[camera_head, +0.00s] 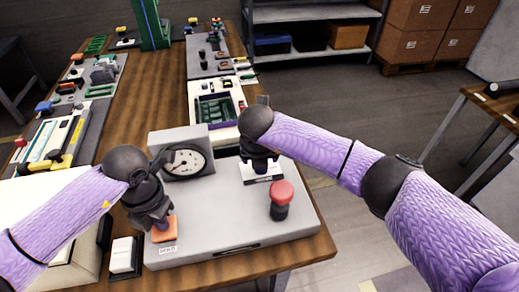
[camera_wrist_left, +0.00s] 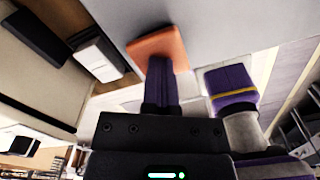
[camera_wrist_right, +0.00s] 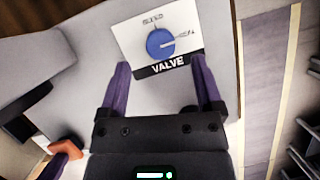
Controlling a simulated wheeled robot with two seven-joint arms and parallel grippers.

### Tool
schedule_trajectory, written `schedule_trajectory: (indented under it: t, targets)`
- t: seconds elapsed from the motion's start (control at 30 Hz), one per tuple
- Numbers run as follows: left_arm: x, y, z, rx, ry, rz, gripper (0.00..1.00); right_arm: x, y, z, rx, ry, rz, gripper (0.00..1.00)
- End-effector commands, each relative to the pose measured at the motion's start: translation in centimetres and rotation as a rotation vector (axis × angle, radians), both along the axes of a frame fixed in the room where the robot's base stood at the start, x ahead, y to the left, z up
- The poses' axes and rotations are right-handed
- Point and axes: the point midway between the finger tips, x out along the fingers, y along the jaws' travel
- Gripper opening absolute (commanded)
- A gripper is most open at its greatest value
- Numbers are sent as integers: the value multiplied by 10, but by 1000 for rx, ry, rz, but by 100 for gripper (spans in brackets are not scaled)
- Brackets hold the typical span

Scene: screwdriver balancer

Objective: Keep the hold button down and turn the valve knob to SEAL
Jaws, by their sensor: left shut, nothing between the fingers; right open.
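The orange hold button (camera_head: 165,232) is at the front left of the grey panel; it also shows in the left wrist view (camera_wrist_left: 158,46). My left gripper (camera_head: 158,222) is shut and empty, with its fingertips at the button. Whether the button is pressed down cannot be told. The blue valve knob (camera_wrist_right: 160,42) sits on a white plate marked VALVE. Its white mark points right, near a label that looks like SEAL. My right gripper (camera_wrist_right: 160,64) is open, with its fingertips either side of the view toward the knob. In the head view my right gripper hides the knob.
A red mushroom button (camera_head: 281,196) stands on the panel (camera_head: 225,224) right of my left gripper. A round gauge (camera_head: 186,161) stands at the panel's back left. A white-topped block (camera_head: 124,254) lies left of the panel. Trays of parts fill the table behind.

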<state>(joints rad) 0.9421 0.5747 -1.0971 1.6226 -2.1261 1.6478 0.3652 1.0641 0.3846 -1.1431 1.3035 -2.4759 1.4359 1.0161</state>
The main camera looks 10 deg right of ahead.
Motion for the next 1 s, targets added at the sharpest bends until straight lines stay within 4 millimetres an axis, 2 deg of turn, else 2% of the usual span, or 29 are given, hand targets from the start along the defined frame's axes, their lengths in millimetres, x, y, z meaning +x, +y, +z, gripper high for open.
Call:
schedule_trajectory:
  t: [0.1,0.3,0.73,1.0]
  targets:
    - [0,0,0,0,0,0,0,-12,4,32,-1,-6,4,84]
    - [0,0,0,0,0,0,0,-26,9,68,0,-3,1,84]
    - [0,0,3,0,0,0,0,-29,10,76,0,-1,0,84]
    - [0,0,40,0,-2,0,0,-30,10,111,0,-11,0,84]
